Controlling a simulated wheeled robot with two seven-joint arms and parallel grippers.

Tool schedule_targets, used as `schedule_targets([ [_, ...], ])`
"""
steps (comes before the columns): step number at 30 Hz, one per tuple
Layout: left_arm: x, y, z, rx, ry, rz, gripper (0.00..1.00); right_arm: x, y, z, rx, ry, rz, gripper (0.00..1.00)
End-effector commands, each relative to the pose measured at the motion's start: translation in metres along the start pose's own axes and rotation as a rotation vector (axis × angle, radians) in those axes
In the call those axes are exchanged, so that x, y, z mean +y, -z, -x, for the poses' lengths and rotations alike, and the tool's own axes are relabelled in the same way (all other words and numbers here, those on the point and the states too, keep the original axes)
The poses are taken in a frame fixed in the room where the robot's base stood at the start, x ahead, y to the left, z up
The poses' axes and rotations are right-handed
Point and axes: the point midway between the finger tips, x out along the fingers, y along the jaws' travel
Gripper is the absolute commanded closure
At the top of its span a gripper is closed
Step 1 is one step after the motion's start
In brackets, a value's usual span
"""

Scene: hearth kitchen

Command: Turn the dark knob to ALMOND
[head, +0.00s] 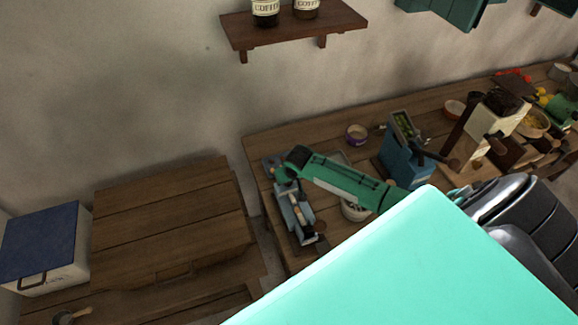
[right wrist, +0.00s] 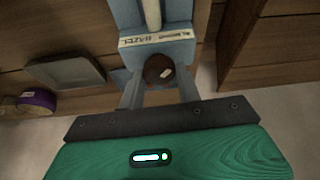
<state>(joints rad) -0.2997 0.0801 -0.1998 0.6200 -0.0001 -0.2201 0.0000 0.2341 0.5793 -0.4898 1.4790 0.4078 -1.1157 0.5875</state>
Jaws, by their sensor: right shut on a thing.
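A dark round knob (right wrist: 158,70) with a small pale mark near its lower right sits on a blue-grey device (right wrist: 120,12). My right gripper (right wrist: 159,84) is shut on it, one finger on each side. A pale label strip (right wrist: 157,38) above the knob reads upside down; HAZEL is legible, and the smaller text beside it is too small to read surely. In the head view the device (head: 306,230) stands at the table's left end under my green right arm. The knob is hidden there. My left gripper is not in view.
A grey tray (right wrist: 65,72) lies beside the device. A wooden chest (head: 170,220) stands left across a gap.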

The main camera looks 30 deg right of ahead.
Motion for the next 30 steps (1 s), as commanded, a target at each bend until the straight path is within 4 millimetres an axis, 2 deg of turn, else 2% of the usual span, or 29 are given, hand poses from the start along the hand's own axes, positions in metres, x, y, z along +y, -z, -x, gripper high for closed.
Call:
schedule_targets([
  [6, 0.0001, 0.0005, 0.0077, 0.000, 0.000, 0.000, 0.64, -0.0006, 0.0020, 0.0017, 0.003, -0.022, -0.057, 0.89],
  [21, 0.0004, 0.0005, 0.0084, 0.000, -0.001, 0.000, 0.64, 0.0000, 0.0017, 0.0006, 0.003, -0.030, -0.073, 0.89],
  [22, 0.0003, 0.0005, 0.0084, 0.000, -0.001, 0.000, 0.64, 0.0000, 0.0018, 0.0007, 0.003, -0.030, -0.073, 0.64],
  [25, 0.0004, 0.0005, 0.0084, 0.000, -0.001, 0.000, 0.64, -0.0001, 0.0015, 0.0006, 0.003, -0.030, -0.072, 0.44],
  [30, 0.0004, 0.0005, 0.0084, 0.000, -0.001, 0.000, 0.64, -0.0003, 0.0009, 0.0003, 0.001, -0.030, -0.072, 0.44],
])
